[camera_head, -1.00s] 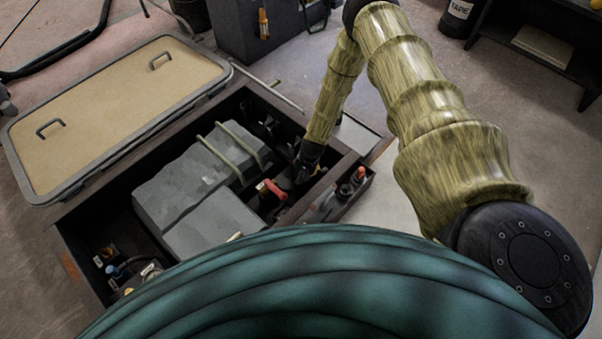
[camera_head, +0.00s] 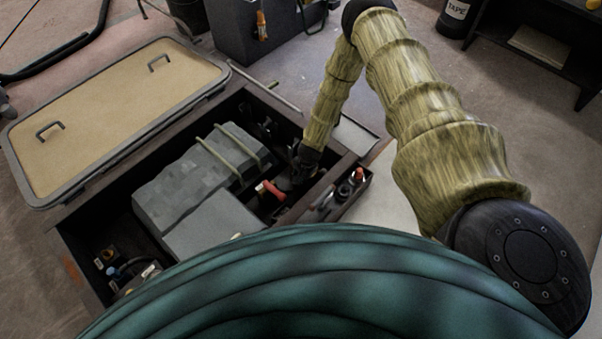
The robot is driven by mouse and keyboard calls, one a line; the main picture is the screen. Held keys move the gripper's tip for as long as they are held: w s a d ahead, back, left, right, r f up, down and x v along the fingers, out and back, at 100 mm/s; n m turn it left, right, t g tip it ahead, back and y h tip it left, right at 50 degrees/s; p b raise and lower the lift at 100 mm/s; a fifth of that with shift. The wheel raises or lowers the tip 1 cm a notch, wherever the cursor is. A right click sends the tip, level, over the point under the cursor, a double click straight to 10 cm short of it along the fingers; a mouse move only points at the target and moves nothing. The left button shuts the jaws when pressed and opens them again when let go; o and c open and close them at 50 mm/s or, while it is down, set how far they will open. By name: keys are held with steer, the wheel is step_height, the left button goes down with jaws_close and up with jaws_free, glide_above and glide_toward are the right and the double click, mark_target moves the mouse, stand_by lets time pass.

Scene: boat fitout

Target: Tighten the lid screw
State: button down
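My gripper (camera_head: 290,180) reaches down into the open dark compartment (camera_head: 72,238), at its right side. Its fingers are dark and small against the dark interior, so I cannot tell whether they are open or shut. A red-handled item (camera_head: 271,190) shows right beside the gripper; I cannot tell whether it is touched. A large lid (camera_head: 120,115), tan with a grey rim and two dark handles, lies to the left of the compartment. I cannot make out a lid screw.
Grey blocky units (camera_head: 190,185) with straps fill the compartment's middle. A narrow tray (camera_head: 338,198) with a red-topped item and other tools sits at its right edge. Small fittings (camera_head: 118,270) lie at the lower left. A dark cabinet (camera_head: 270,35) stands behind, a shelf (camera_head: 535,45) at upper right.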

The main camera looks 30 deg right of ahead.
steer(key=shift+w, duration=0.2)
steer(key=c, duration=1.3)
jaws_free()
steer(key=shift+s, duration=0.1)
step_height(320, 180, up, 12)
steer(key=s, duration=0.2)
steer(key=shift+d+f, duration=0.15)
steer(key=shift+d, duration=0.25)
steer(key=shift+s, duration=0.1)
